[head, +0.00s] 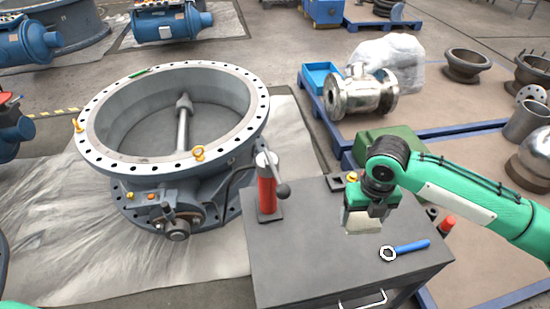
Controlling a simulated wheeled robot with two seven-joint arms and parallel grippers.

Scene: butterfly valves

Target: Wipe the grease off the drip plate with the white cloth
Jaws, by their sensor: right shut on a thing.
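My right gripper (372,208) is above the dark top of a cart (310,262) and points down. It is shut on a pale, off-white piece that looks like the white cloth (361,224). The cloth hangs below the fingers; I cannot tell whether it touches the surface under it. I cannot make out a separate drip plate or any grease; the arm and the cloth hide part of the cart top. My left gripper is not in view; only a green bit of my left arm shows at the bottom left corner.
On the cart stand a red hand pump (266,188) with a lever, left of the gripper, and a blue-handled tool (410,246) in front right. A large grey butterfly valve (130,150) stands left on plastic sheeting. A metal valve (360,95) lies on a pallet behind.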

